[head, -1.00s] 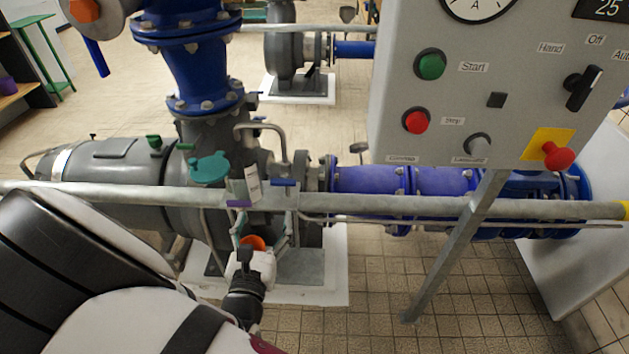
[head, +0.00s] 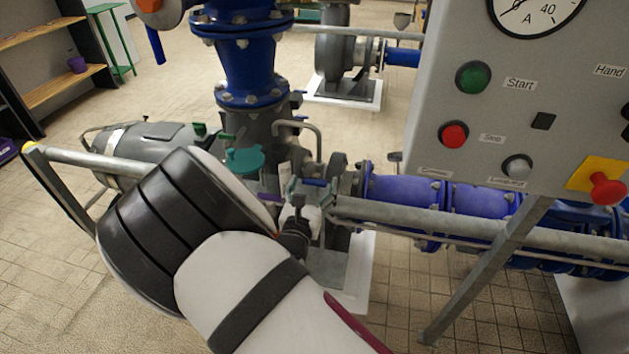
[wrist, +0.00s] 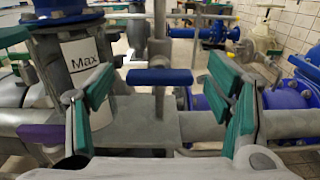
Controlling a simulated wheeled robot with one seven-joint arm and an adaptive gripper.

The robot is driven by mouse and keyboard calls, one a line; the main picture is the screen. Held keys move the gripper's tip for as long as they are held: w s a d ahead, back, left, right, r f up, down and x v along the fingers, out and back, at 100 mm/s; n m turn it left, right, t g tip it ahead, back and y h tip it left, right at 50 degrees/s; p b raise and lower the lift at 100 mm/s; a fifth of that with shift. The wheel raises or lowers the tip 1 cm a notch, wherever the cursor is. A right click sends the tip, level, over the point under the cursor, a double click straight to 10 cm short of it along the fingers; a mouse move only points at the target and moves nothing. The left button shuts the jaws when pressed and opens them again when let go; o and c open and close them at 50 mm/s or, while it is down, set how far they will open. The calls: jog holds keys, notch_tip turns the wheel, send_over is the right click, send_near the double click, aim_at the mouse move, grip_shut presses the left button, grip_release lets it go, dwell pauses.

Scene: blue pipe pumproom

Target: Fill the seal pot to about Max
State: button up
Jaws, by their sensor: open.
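The seal pot, a grey cylinder with a white "Max" label, stands at the left in the wrist view (wrist: 84,62). In the head view the label shows only as a small pale patch, beside a teal lid (head: 243,160). A blue lever (wrist: 158,76) on a thin upright pipe is right of the pot; it also shows in the head view (head: 316,182). A purple handle (wrist: 42,136) sits lower left in the wrist view. My gripper (wrist: 162,88) is open and empty, its green-padded fingers either side of the blue lever, apart from it. The liquid level cannot be seen.
A grey rail (head: 420,216) runs across in front of the pump. The control panel (head: 560,130) hangs at the right on a slanted post (head: 490,265). Blue pipework (head: 410,195) lies behind the rail. The tiled floor at left is clear.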

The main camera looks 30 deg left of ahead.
jog(key=shift+x, duration=0.95)
jog(key=c, duration=1.2)
jog(key=shift+o, duration=0.2)
